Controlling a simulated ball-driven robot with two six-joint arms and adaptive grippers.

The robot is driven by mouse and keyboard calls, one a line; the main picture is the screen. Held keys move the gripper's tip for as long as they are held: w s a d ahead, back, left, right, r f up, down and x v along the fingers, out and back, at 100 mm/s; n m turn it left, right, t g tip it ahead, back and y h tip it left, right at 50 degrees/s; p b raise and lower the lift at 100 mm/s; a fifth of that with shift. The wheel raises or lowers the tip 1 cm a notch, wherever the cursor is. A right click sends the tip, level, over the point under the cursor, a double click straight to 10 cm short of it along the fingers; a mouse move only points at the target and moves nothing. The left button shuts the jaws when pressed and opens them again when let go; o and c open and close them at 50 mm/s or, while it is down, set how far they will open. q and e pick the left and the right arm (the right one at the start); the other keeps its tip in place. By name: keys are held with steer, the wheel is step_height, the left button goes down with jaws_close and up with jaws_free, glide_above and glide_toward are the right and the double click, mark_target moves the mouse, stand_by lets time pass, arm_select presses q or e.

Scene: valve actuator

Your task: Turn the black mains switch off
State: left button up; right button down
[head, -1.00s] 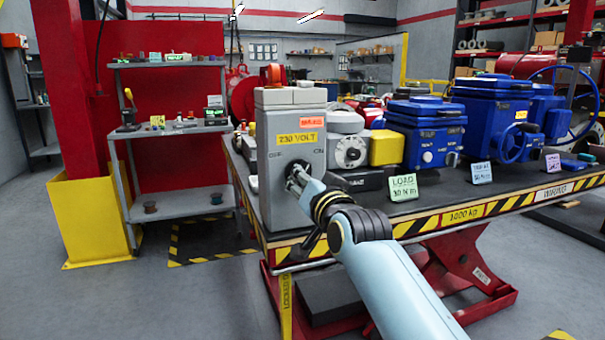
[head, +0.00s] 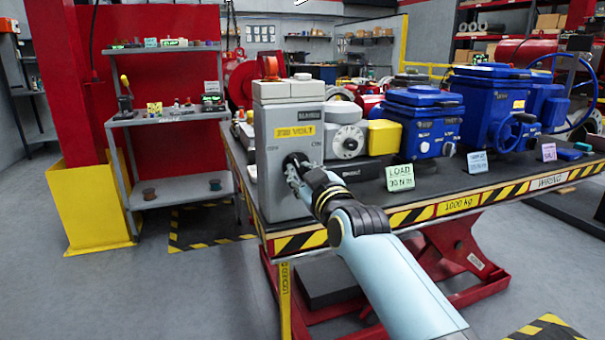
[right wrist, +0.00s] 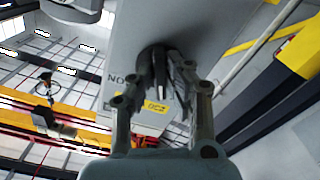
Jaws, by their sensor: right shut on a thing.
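The black mains switch (head: 293,161) is a rotary knob on the front of a grey box (head: 265,115) with a yellow 230 VOLT label. OFF is printed at upper left of the knob and ON at upper right. My right gripper (head: 295,172) is at the knob and covers much of it. In the right wrist view the fingers (right wrist: 165,85) are closed on the dark knob handle (right wrist: 159,65), with the ON mark beside it. I cannot tell exactly which mark the handle points to. My left gripper is out of view.
The box stands at the left end of a black-topped lift table (head: 440,186) with a striped edge. Blue valve actuators (head: 420,130), a yellow-capped unit (head: 384,137) and a green LOAD card (head: 400,178) stand to its right. A grey shelf (head: 180,115) stands at left.

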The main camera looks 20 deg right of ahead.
steer(key=shift+d+n, duration=0.1)
steer(key=shift+n, duration=1.8)
steer(key=c, duration=1.3)
jaws_free()
steer(key=shift+c, duration=0.2)
steer(key=s, duration=1.2)
steer(key=shift+d, duration=0.2)
